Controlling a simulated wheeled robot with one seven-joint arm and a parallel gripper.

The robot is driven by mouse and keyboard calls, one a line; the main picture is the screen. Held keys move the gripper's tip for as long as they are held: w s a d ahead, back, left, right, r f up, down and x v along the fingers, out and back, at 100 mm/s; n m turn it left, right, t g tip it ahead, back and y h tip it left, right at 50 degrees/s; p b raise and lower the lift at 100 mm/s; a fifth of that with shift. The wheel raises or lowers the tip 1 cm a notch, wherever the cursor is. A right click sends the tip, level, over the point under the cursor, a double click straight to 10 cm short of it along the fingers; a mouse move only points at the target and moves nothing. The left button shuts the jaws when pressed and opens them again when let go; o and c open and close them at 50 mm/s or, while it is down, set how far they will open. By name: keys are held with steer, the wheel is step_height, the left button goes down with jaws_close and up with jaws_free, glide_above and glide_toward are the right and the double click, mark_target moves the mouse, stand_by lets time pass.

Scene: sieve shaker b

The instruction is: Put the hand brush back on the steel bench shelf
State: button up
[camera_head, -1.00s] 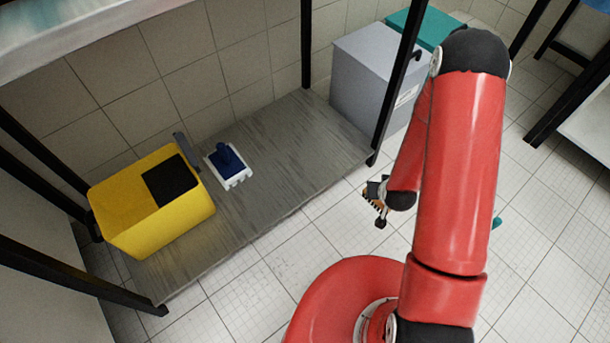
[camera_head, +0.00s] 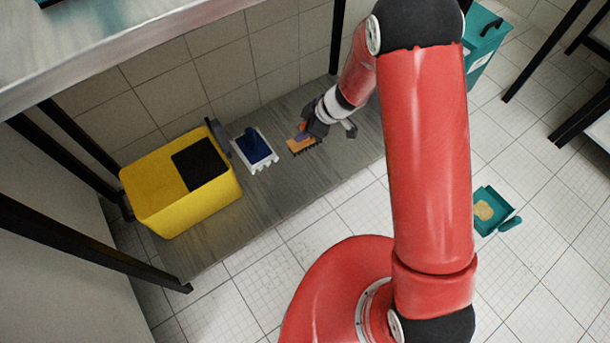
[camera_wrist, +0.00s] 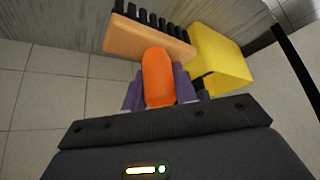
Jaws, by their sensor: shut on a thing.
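The hand brush (camera_head: 304,145) has an orange-tan body and dark bristles. In the wrist view the brush (camera_wrist: 128,38) shows its tan block with black bristles along the far edge and its orange handle between my fingers. My gripper (camera_head: 308,130), also in the wrist view (camera_wrist: 159,90), is shut on the handle. The brush is over the steel bench shelf (camera_head: 265,205), right of the blue-and-white item. I cannot tell whether its bristles touch the shelf.
A yellow bin (camera_head: 170,210) with a black patch stands at the shelf's left end. A blue-and-white brush-like item (camera_head: 254,147) sits beside it. The bench top (camera_head: 120,35) and dark legs frame the shelf. A teal dustpan (camera_head: 488,212) with tan debris lies on the floor at right.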

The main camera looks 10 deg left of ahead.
steer(key=shift+a, duration=0.15)
step_height(320, 180, down, 20)
steer(key=b, duration=0.5)
steer(key=shift+r, duration=0.2)
steer(key=shift+f, duration=0.2)
steer(key=o, duration=0.9)
steer(key=shift+r, duration=0.1)
steer(key=shift+r, duration=0.15)
steer(key=p+v, duration=0.2)
steer(key=v, duration=0.9)
steer(key=shift+w+d+r, duration=0.1)
steer(key=shift+d+r, duration=0.15)
steer(key=shift+r, duration=0.1)
